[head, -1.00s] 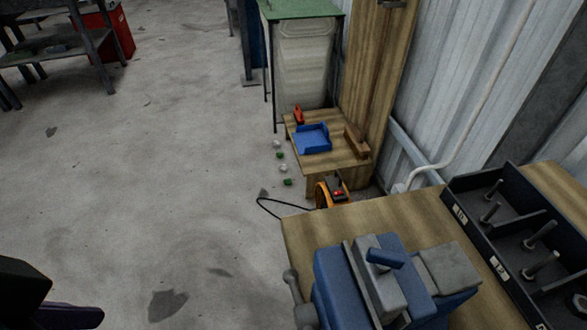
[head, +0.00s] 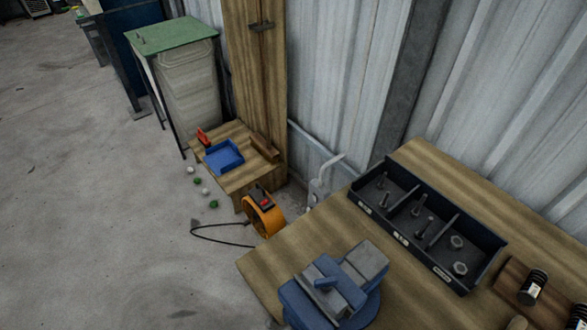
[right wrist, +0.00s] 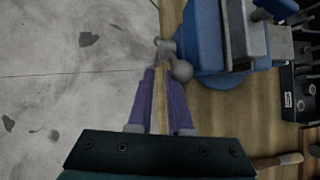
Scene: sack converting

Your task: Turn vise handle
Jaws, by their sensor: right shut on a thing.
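The blue and grey vise (head: 312,302) sits on the near corner of the wooden workbench, cut off by the bottom edge of the head view. It also shows at the top of the right wrist view (right wrist: 205,45). Its grey handle with a rounded ball end (right wrist: 181,70) is at the left side of the vise in the wrist view; it is out of the head view. My right gripper (right wrist: 160,68), with purple fingers, is shut on the handle, whose gripped part is mostly hidden by the fingertips. My left gripper is in neither current view.
The workbench (head: 420,320) carries a black divided bin (head: 480,275) of bolts and nuts, and dark cylinders (head: 532,287) at right. A low wooden platform with a blue tray (head: 223,156) and an orange reel (head: 264,216) are beyond. Corrugated wall stands behind; floor at left is mostly clear.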

